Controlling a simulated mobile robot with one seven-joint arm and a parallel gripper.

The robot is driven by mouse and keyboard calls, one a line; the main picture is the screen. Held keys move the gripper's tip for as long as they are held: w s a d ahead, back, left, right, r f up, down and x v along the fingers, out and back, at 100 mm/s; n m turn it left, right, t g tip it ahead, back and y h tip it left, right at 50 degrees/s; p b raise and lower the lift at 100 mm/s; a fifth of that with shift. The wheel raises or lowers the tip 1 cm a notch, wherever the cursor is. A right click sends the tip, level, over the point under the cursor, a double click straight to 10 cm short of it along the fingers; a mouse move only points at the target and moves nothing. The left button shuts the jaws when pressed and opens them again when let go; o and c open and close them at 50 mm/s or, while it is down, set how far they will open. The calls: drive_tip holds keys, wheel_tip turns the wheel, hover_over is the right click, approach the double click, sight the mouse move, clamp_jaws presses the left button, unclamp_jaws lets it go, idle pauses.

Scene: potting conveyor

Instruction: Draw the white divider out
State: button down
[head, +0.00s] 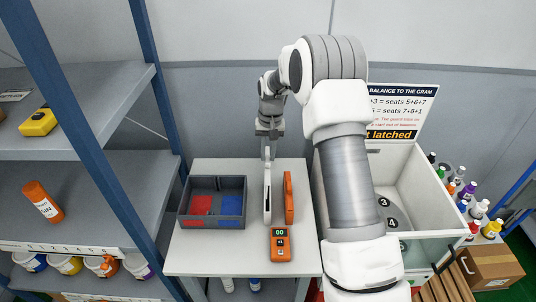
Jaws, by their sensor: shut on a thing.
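The white divider (267,194) is a thin upright panel near the middle of the small grey table, seen nearly edge-on. My gripper (268,150) is above its far end, pointing down, shut on it. The fingertips are small and partly hidden by the wrist. Whether the divider's lower edge touches the table is not clear.
An orange panel (288,197) stands just right of the divider, and an orange device (281,245) reading "00" lies in front. A dark tray (243,188) with red and blue sections sits left. A white bin (440,212) is right, shelves (95,105) left.

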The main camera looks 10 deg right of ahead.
drive_tip(key=shift+r+p, duration=0.75)
drive_tip(key=shift+r, duration=2.15)
